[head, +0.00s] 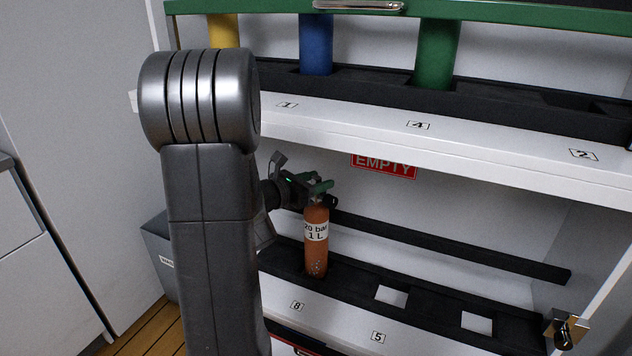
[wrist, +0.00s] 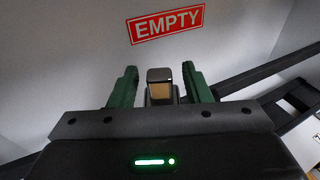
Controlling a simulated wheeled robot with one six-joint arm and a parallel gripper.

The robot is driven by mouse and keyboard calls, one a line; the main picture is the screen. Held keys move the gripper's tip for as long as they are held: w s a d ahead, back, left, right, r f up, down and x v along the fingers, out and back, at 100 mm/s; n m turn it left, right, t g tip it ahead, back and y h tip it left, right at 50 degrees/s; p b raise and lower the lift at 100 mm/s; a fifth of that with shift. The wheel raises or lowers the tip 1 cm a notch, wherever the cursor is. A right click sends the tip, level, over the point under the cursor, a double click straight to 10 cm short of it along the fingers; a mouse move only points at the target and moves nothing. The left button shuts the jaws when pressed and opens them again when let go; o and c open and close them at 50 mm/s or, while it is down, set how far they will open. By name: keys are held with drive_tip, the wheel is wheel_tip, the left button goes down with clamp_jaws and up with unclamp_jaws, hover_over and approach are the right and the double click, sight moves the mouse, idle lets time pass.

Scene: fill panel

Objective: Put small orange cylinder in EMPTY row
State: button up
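The small orange cylinder (head: 316,255), with a white "20 bar 1 L" label, stands upright in the black lower rack, behind the number 8 tag. Its bottom seems to sit in the rack slot. The red EMPTY sign (head: 384,167) is on the back wall above this row and also shows in the wrist view (wrist: 167,24). My gripper (head: 321,187) is at the cylinder's top. In the wrist view its green fingers (wrist: 160,84) stand apart on either side of the metal valve top (wrist: 160,76), with gaps showing on both sides.
The lower rack (head: 431,300) has free square slots to the right of the cylinder. The upper shelf (head: 350,119) holds yellow (head: 222,32), blue (head: 316,45) and green (head: 437,55) cylinders. A black rail (head: 450,246) runs behind the lower row. A latch (head: 565,330) is at the right.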

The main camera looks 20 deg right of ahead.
drive_tip(key=shift+r, duration=0.2)
drive_tip(key=p+v, duration=0.3)
drive_tip(key=v, duration=0.9)
drive_tip(key=shift+f, duration=0.15)
